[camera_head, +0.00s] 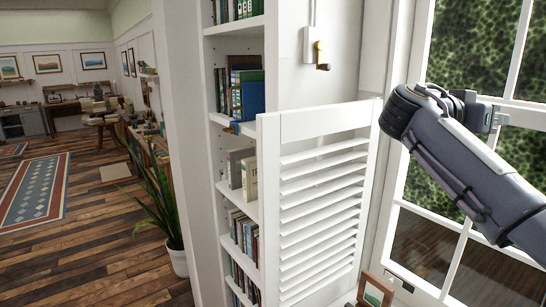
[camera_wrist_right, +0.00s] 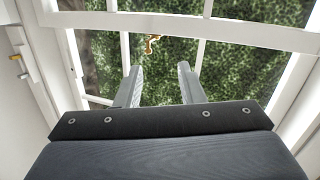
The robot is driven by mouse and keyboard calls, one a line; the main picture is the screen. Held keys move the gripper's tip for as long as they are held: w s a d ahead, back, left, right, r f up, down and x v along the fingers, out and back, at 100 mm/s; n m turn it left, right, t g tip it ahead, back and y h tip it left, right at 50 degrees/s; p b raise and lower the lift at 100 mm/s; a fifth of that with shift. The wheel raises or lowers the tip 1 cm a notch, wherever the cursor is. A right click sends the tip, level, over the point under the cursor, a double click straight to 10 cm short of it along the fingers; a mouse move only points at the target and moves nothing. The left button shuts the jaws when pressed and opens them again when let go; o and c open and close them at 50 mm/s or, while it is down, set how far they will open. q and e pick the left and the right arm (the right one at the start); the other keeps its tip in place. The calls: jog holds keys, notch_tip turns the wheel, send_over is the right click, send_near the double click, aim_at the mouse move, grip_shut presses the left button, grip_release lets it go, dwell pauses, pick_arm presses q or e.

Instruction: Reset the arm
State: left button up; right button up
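My right arm comes in from the right in the head view and is raised in front of the glazed window or door (camera_head: 440,235). Its gripper (camera_head: 495,118) shows at the far end, partly hidden behind the wrist. In the right wrist view the right gripper (camera_wrist_right: 158,68) has its two fingers apart with nothing between them. Beyond the fingers are white window bars, green foliage and a small brass-coloured piece (camera_wrist_right: 152,43), perhaps a handle. I cannot tell how far the fingers are from the glass. My left gripper is in neither view.
A white louvred shutter (camera_head: 320,205) stands left of my right arm. Behind it is a bookshelf (camera_head: 233,25) with books. A crank (camera_head: 321,62) is on the wall. A picture frame (camera_head: 375,290) is low down. A potted plant (camera_head: 163,215) and open wooden floor lie left.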

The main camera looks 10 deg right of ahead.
jog(key=s+a+f+n+t+y, duration=0.1)
jog(key=s+a+f+n+y, duration=0.25)
jog(key=f, duration=0.45)
jog(key=s+a+f+n+t+y, duration=0.1)
jog(key=s+a+f+n+y, duration=0.25)
jog(key=f, duration=0.45)
jog(key=s+a+f+n+t+y, duration=0.1)
jog(key=s+a+f+n+y, duration=0.1)
jog(key=a+f+n+y, duration=0.45)
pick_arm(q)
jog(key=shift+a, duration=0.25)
pick_arm(e)
jog(key=s+a+f+y, duration=0.7)
jog(key=s+a+f, duration=0.5)
jog(key=a+f, duration=0.3)
notch_tip(320, 180, down, 2)
jog(key=shift+a, duration=0.15)
